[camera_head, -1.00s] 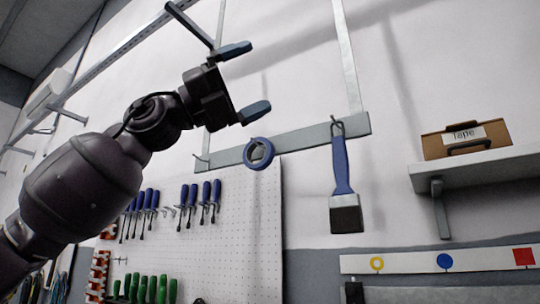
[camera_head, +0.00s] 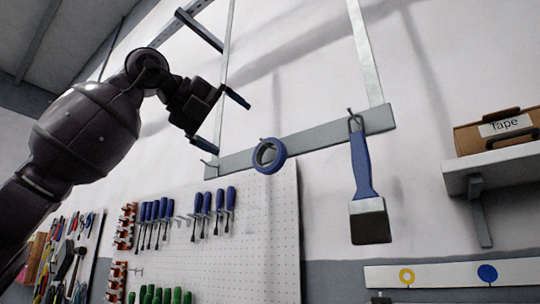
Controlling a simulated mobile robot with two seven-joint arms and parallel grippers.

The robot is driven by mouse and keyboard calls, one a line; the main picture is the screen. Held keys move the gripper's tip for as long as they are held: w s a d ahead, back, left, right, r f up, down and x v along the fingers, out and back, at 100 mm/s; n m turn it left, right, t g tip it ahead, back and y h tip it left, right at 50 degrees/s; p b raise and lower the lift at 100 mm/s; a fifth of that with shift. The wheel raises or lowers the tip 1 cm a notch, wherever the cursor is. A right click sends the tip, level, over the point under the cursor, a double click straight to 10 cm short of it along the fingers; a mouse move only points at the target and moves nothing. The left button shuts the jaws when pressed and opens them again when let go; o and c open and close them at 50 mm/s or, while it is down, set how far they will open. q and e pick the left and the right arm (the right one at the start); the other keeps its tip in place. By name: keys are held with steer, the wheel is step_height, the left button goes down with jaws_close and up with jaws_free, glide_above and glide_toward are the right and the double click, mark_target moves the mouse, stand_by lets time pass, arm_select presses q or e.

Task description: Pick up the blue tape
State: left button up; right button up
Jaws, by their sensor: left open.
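The blue tape (camera_head: 269,156) is a ring roll hanging against the grey metal rail (camera_head: 310,140) on the white wall. My left gripper (camera_head: 220,120) is to the upper left of the tape, with its two blue-tipped fingers spread apart and nothing between them. Its lower finger is near the left end of the rail. The gripper is apart from the tape in the picture; its depth is hard to judge. My right gripper is not in view.
A blue-handled brush (camera_head: 367,190) hangs from a hook right of the tape. A white pegboard (camera_head: 260,220) with several blue screwdrivers is below. A cardboard box labelled Tape (camera_head: 497,132) stands on a shelf (camera_head: 510,160) at right.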

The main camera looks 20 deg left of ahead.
mark_target(279, 161)
arm_select(q)
steer(key=p+x, duration=0.1)
steer(key=x, duration=0.4)
steer(key=p+x, duration=0.1)
steer(key=x, duration=0.5)
steer(key=shift+w+f, duration=0.1)
steer(key=shift+f, duration=0.2)
steer(key=shift+c, duration=0.6)
steer(key=c, duration=0.7)
steer(key=shift+o, duration=0.2)
